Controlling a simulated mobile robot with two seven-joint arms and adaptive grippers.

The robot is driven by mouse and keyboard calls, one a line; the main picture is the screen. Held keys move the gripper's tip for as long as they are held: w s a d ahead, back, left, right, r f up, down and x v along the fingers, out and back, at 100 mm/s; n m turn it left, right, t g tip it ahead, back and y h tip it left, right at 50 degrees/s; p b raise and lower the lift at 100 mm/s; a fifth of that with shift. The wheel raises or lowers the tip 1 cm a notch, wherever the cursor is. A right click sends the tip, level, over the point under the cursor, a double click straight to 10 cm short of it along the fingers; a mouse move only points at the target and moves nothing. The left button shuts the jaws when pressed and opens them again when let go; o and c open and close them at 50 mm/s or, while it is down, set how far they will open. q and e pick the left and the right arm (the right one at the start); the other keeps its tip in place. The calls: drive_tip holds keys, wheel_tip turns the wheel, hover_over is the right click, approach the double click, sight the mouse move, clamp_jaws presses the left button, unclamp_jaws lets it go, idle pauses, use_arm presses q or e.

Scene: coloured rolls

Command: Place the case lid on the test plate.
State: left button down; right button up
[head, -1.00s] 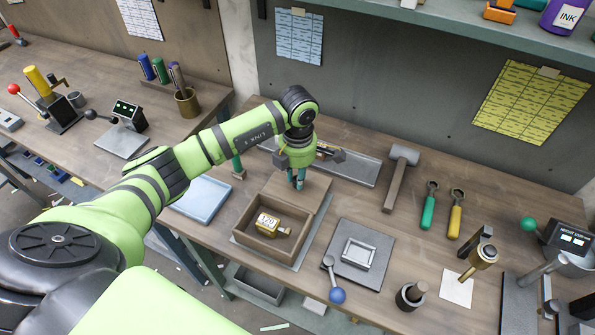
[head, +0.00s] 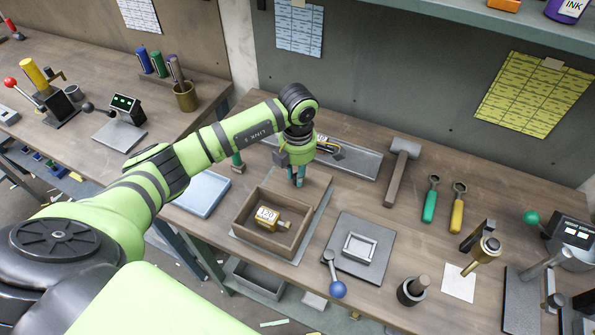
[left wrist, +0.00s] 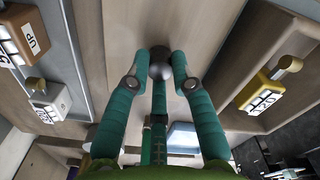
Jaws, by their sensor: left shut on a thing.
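The case lid (head: 317,187) looks like a flat, light wooden board with a dark round knob (left wrist: 160,63), behind the open wooden case. My left gripper (head: 298,178) is above the lid, fingers down; in the left wrist view its fingers (left wrist: 158,80) are closed around the knob. I cannot tell whether the lid is lifted. The wooden case (head: 243,227) holds a yellow block marked 120 (head: 268,216). A dark square plate (head: 375,226) with a raised light square frame (head: 359,248) lies to the right of the case and may be the test plate. My right gripper is not in view.
A blue-knobbed lever (head: 337,288) stands at the dark plate's front left. A long grey tray (head: 362,163) lies behind the lid. A mallet (head: 397,175) and green and yellow-handled tools (head: 430,205) lie to the right. A blue tray (head: 203,192) is left of the case.

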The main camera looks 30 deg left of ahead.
use_arm(q)
drive_tip(key=shift+f, duration=0.25)
drive_tip(key=c, duration=1)
unclamp_jaws()
